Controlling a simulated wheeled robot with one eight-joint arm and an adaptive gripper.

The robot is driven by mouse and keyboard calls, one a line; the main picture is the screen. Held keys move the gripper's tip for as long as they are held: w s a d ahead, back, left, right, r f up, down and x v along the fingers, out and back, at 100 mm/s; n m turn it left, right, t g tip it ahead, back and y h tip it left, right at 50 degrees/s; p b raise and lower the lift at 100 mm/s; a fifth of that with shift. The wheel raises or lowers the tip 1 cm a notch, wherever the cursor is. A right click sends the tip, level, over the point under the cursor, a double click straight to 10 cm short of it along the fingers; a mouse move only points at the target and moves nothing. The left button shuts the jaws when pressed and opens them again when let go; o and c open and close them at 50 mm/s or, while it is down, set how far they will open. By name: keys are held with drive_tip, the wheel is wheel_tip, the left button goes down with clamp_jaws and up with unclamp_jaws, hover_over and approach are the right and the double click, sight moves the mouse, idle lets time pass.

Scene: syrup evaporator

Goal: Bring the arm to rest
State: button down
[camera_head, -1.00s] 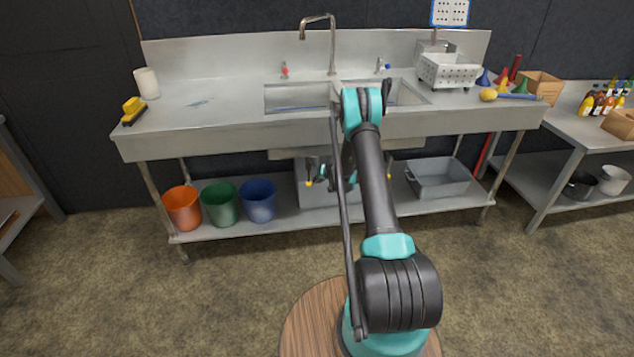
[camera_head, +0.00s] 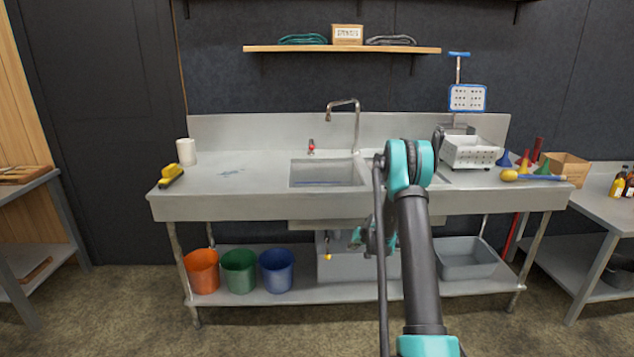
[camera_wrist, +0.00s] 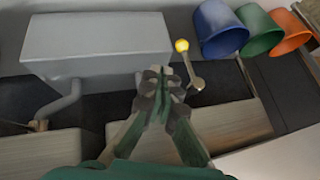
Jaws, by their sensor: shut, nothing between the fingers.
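My arm stands in front of the steel sink bench (camera_head: 240,207) in the head view, its dark link upright with a teal elbow at the top. My gripper (camera_head: 376,238) is mostly hidden behind that link, at about the height below the bench top. In the wrist view my gripper (camera_wrist: 160,88) has its fingers together and empty. Past the fingertips are a grey box-like body (camera_wrist: 95,45) and a lever with a yellow knob (camera_wrist: 182,46). I cannot tell the gap between the fingers and them.
Orange (camera_head: 202,271), green (camera_head: 239,270) and blue (camera_head: 277,270) buckets stand on the lower shelf. A grey tub (camera_head: 467,262) is at its right. A perforated white box (camera_head: 471,152) sits on the bench. The floor at the left front is clear.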

drive_tip(key=s+a+r+g+h, duration=0.1)
drive_tip(key=s+r, duration=0.8)
drive_tip(key=s, duration=0.2)
drive_tip(key=s+a+r+h, duration=0.1)
drive_tip(key=s+r, duration=0.8)
drive_tip(key=s, duration=0.2)
drive_tip(key=s+d+n+g+h, duration=0.1)
drive_tip(key=s+d, duration=0.1)
drive_tip(key=s, duration=2.6)
drive_tip(key=shift+s+f+g, duration=0.15)
drive_tip(key=shift+s+g, duration=0.15)
